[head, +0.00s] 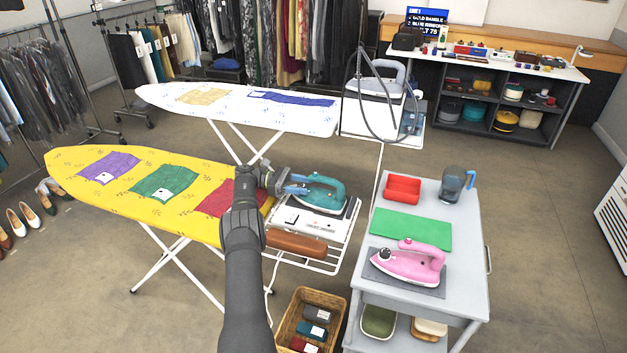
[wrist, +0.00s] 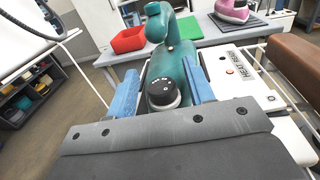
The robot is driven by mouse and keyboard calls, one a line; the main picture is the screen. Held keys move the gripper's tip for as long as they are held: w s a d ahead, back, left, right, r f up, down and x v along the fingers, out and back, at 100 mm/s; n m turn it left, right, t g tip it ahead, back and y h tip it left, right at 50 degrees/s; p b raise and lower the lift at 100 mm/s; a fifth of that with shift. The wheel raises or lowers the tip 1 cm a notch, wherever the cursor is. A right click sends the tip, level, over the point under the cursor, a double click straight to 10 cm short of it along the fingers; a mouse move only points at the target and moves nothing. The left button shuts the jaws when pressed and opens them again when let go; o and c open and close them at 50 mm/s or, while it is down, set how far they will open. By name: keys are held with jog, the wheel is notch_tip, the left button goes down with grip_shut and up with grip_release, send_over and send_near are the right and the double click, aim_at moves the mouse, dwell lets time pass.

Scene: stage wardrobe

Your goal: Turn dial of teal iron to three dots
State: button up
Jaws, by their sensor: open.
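The teal iron (head: 324,194) sits on the white rest at the right end of the yellow ironing board. It also shows in the wrist view (wrist: 185,65), with its handle pointing away from my gripper. Its black dial (wrist: 163,91) with small white marks faces me on a pale collar; the marks are too small to read surely. My gripper (head: 297,184) is at the iron's left end. In the wrist view my gripper's blue fingers (wrist: 161,88) are open, one on each side of the dial. I cannot tell whether they touch it.
A brown sleeve roll (head: 296,245) lies on the rack in front of the rest. A grey trolley (head: 455,290) at the right holds a pink iron (head: 408,264), a red tray (head: 402,190) and a jug (head: 456,183). A white ironing board (head: 240,108) stands behind.

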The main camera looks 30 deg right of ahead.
aim_at(303, 186)
notch_tip(303, 186, up, 4)
jog(key=shift+f, duration=0.15)
jog(key=shift+s+d+r, duration=0.2)
jog(key=shift+r, duration=0.05)
jog(key=s+d+r, duration=0.5)
jog(key=s+r, duration=0.1)
jog(key=s, duration=0.3)
jog(key=shift+s+d+r, duration=0.25)
jog(key=shift+s+d, duration=0.05)
jog(key=shift+d, duration=0.05)
jog(key=w+a+f+n+t+h, duration=0.1)
jog(key=w+a+f+n+t, duration=0.1)
jog(key=a, duration=0.5)
jog(key=w+a+f+n+t+h, duration=0.1)
jog(key=w+a+f+n+t, duration=0.2)
jog(key=a+f+t, duration=0.2)
jog(key=w+a+f+n+t+h, duration=0.2)
jog(key=a+t, duration=0.3)
jog(key=a, duration=0.6)
jog(key=shift+w+f+n+t, duration=0.3)
jog(key=shift+w+f+n, duration=0.3)
jog(key=shift+f+n, duration=0.25)
jog(key=shift+f+t, duration=0.2)
jog(key=shift+t, duration=0.1)
jog(key=d, duration=0.5)
jog(key=w+d, duration=0.1)
jog(key=d, duration=1.1)
jog(key=shift+w, duration=0.4)
